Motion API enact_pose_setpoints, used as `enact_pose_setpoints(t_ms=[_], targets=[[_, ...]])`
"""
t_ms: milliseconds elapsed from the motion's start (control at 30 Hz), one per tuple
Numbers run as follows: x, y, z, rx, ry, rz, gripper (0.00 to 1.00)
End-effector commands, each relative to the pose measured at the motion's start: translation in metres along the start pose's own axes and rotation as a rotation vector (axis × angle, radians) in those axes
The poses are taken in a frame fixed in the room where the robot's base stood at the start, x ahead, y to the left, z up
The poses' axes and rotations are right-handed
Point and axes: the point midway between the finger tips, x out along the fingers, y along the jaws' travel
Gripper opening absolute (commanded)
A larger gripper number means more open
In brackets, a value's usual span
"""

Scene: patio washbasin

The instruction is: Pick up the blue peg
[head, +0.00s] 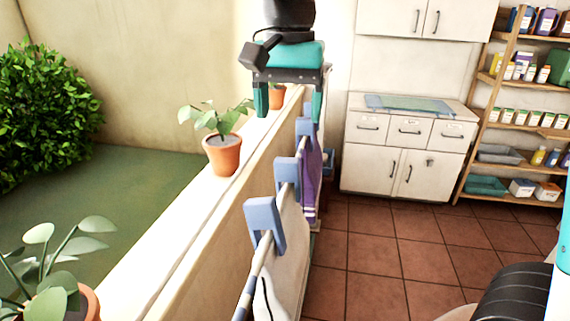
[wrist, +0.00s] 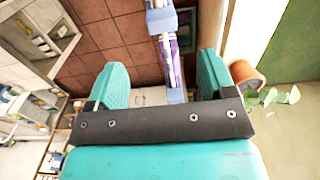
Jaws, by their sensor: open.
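Blue pegs sit on a thin rail beside the low wall: a near one (head: 264,222) over a white cloth (head: 283,262), a middle one (head: 287,170), and a far one (head: 305,127) by a purple cloth (head: 311,178). My gripper (head: 290,104) is open and empty, pointing down over the far end of the row, above the far peg in the picture. In the wrist view my gripper (wrist: 163,78) has its teal fingers spread wide. A blue peg (wrist: 161,19) shows at the top between them, apart from both fingers. Which peg the task means cannot be told.
The low wall (head: 185,238) runs along the left of the rail. It carries a potted plant (head: 222,155) and another (head: 277,97) close by my gripper. White cabinets (head: 405,150) and a shelf (head: 519,125) stand behind. The tiled floor (head: 375,245) is clear.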

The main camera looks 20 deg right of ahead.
Motion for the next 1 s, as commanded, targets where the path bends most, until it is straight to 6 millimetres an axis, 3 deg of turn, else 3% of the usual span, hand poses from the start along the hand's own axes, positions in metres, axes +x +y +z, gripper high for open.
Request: enact_pose_setpoints(t_ms=[300, 567, 800, 1000], targets=[[0.063, 0.0, 0.001, -0.004, -0.002, 0.002, 0.77], [0.083, -0.002, 0.002, -0.007, -0.003, 0.003, 0.77], [0.119, -0.003, 0.002, -0.007, -0.002, 0.002, 0.77], [0.128, -0.003, 0.002, -0.007, 0.001, -0.002, 0.77]])
